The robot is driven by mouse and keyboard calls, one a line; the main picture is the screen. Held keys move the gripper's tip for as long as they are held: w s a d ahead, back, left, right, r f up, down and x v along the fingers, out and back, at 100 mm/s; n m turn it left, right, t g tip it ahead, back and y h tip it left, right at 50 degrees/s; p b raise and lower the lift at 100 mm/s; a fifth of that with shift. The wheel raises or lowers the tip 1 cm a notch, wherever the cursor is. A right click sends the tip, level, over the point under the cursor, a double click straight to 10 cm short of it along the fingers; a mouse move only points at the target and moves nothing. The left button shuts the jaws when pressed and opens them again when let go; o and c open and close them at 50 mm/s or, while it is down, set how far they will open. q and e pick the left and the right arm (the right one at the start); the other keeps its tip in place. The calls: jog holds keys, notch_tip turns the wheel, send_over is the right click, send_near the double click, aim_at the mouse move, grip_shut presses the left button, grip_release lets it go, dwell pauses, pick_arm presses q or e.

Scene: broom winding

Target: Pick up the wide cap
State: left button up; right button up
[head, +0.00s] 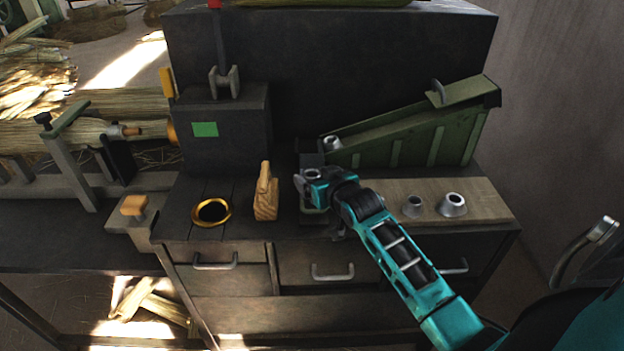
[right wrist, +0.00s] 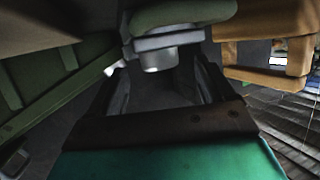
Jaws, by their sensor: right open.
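Two flared silver caps stand on the wooden board at the right of the bench: a wider one (head: 453,204) and a narrower one (head: 412,206). Another silver cap (head: 332,142) sits at the low end of the green chute. My right gripper (head: 308,182) is open beside a small dark post fixture below that end, left of the board and apart from its caps. In the right wrist view, a short silver cylinder (right wrist: 158,58) under a green rounded part shows beyond the open fingers; I cannot tell whether it is a cap. My left gripper is out of view.
The green chute (head: 410,140) slopes up to the right behind the board (head: 380,190). A wooden block (head: 265,200) and a gold ring (head: 211,212) are left of my right gripper. Drawers (head: 325,265) are below. A broom winder with straw (head: 60,135) is at left.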

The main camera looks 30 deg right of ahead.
jog(key=shift+w+f, duration=0.2)
jog(key=shift+w, duration=0.3)
jog(key=shift+c, duration=0.4)
jog(key=c, duration=1)
jog(key=shift+r, duration=0.15)
